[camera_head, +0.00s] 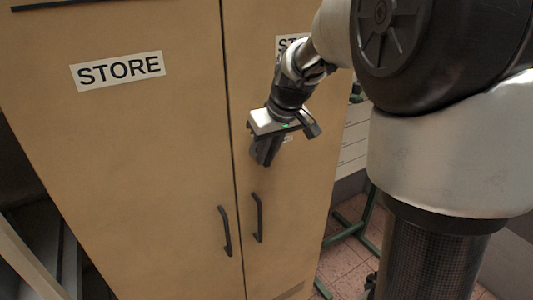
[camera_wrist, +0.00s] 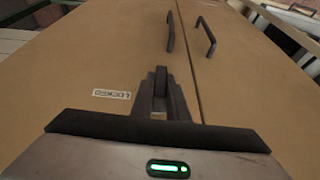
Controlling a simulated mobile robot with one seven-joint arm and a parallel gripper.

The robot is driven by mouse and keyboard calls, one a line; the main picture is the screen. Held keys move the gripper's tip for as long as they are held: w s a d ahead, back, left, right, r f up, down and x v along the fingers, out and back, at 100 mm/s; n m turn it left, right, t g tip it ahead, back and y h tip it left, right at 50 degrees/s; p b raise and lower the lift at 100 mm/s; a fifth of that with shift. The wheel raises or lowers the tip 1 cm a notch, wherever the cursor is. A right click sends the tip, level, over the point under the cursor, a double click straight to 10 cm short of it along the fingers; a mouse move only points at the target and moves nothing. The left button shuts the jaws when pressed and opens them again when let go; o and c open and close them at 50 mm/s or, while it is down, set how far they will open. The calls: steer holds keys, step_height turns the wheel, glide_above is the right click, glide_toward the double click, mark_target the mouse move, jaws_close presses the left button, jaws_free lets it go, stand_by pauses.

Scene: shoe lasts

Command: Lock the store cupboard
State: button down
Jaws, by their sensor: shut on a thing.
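The store cupboard (camera_head: 150,150) has two tan doors. Both look closed, with a thin dark seam between them. It also fills the wrist view (camera_wrist: 70,75). My gripper (camera_head: 265,152) is at the right door, beside the seam and above the handles. In the wrist view my gripper (camera_wrist: 160,88) has its fingers together on a small part against the door. That part is mostly hidden by the fingers, so I cannot tell its shape or how it is turned. A small white label reading "LOCKED" (camera_wrist: 111,94) is on the door beside the fingers, upside down in the wrist view.
Two dark bar handles, left (camera_head: 225,231) and right (camera_head: 257,217), stand out from the doors below my gripper. A STORE sign (camera_head: 118,71) is on the left door. A green metal frame (camera_head: 350,228) stands on the tiled floor at right.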

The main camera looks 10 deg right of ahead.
steer(key=y, duration=0.1)
steer(key=g+y+b, duration=0.1)
steer(key=shift+w+d+f+m+y, duration=0.1)
steer(key=shift+d+m+y, duration=0.1)
steer(key=shift+m+y, duration=0.2)
steer(key=m+g+y+b, duration=0.1)
steer(key=y, duration=0.4)
steer(key=shift+d, duration=0.1)
steer(key=m+y+b, duration=0.1)
steer(key=y, duration=0.3)
steer(key=shift+f+g, duration=0.15)
steer(key=shift+g, duration=0.25)
steer(key=m+y+b, duration=0.1)
steer(key=y, duration=0.3)
steer(key=shift+m, duration=0.3)
steer(key=shift+y, duration=0.3)
steer(key=c, duration=1.7)
jaws_free()
